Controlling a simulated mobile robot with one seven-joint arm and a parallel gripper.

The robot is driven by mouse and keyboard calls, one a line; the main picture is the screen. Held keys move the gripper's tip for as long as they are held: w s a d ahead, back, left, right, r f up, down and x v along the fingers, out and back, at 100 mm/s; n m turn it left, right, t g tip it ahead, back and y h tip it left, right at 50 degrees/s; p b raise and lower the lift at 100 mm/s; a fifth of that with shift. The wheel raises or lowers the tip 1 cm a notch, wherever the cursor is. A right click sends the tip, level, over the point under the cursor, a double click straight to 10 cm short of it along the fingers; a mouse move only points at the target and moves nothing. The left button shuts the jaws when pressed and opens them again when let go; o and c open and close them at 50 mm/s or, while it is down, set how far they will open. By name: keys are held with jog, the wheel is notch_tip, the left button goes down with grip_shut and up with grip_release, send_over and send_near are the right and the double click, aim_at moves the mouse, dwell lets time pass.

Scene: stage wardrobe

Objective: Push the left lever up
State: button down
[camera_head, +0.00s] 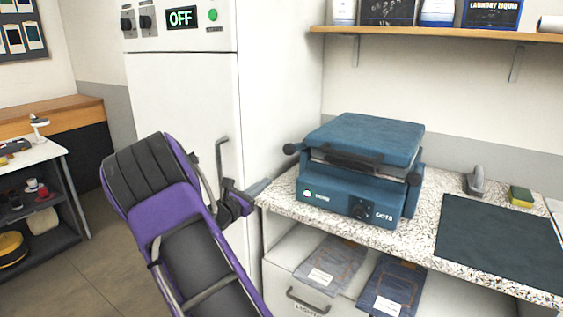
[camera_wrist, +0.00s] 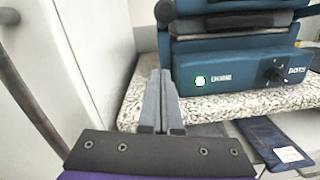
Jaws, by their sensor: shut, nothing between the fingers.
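A blue press (camera_head: 360,165) stands on the speckled counter, with its lid lying closed. Its left lever shows as a short black knob (camera_head: 291,149) at the lid's left side. In the wrist view this left lever (camera_wrist: 164,12) shows at the top, above and slightly beyond the fingertips. A matching right lever (camera_head: 413,178) is on the press's other side. My gripper (camera_head: 262,185) is shut and empty, at the counter's left edge, lower than the left lever and apart from it. The shut fingers (camera_wrist: 160,75) point toward the press's left front corner in the wrist view.
A tall white cabinet (camera_head: 182,95) with a dark handle and an "OFF" display stands close at the left. The counter (camera_head: 430,243) holds a dark mat (camera_head: 500,240) and a sponge (camera_head: 521,196). Folded denim pieces (camera_head: 332,262) lie below. A shelf (camera_head: 440,33) hangs above.

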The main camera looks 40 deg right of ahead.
aim_at(299, 147)
jog(key=shift+f, duration=0.1)
jog(key=w+d+r, duration=0.3)
jog(key=d+r, duration=0.1)
jog(key=d, duration=0.6)
jog(key=shift+d+r+b, duration=0.2)
jog(key=shift+r+b, duration=0.05)
jog(key=shift+b, duration=0.1)
jog(key=shift+r, duration=0.15)
